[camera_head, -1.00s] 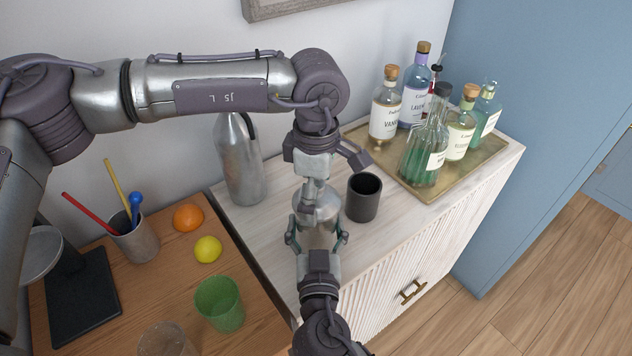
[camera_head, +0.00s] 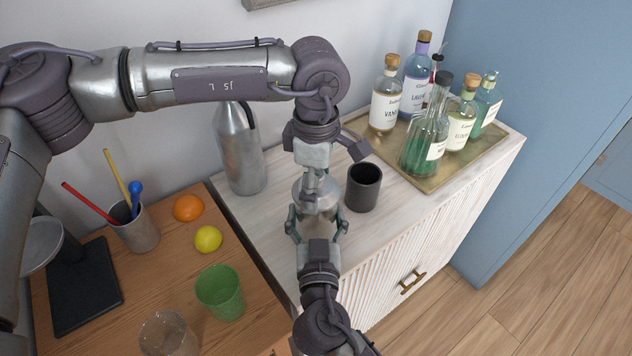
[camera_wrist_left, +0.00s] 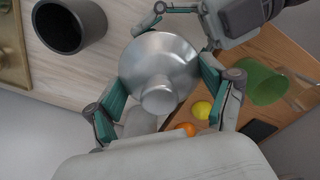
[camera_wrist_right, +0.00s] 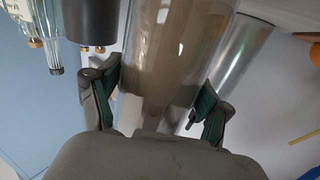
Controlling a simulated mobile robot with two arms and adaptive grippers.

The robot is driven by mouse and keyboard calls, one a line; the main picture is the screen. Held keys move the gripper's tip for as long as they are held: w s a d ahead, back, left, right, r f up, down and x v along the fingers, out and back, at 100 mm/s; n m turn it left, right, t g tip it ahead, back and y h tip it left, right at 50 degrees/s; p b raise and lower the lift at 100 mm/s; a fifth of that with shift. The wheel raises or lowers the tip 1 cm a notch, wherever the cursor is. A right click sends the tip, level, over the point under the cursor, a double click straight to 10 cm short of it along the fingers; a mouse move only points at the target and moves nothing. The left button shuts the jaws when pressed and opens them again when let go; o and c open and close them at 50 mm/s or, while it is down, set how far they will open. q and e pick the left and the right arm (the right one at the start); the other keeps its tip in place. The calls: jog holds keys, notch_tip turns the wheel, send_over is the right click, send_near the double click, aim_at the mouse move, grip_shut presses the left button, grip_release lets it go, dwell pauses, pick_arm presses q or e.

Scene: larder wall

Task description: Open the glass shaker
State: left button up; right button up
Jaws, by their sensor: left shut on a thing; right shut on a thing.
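The glass shaker stands between my two grippers over the pale cabinet top. Its silver domed lid (camera_head: 314,190) with a small cap shows in the head view and fills the middle of the left wrist view (camera_wrist_left: 160,60). Its clear body (camera_wrist_right: 170,60) shows in the right wrist view. My left gripper (camera_head: 318,180) comes from above and is shut on the lid. My right gripper (camera_head: 317,222) comes from the front and is shut on the glass body. The seam between lid and body is hidden, so I cannot tell whether they are apart.
A black cup (camera_head: 363,187) stands close to the right. A steel bottle (camera_head: 240,160) stands behind left. A brass tray (camera_head: 425,188) holds several bottles. On the wooden counter are an orange (camera_head: 188,207), a lemon (camera_head: 208,239), a green glass (camera_head: 220,293) and a utensil cup (camera_head: 138,230).

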pick_arm(q)
jog(key=shift+r, duration=0.15)
jog(key=shift+r, duration=0.95)
jog(key=shift+r, duration=2)
pick_arm(e)
jog(key=o, duration=1.6)
jog(key=shift+s, duration=0.1)
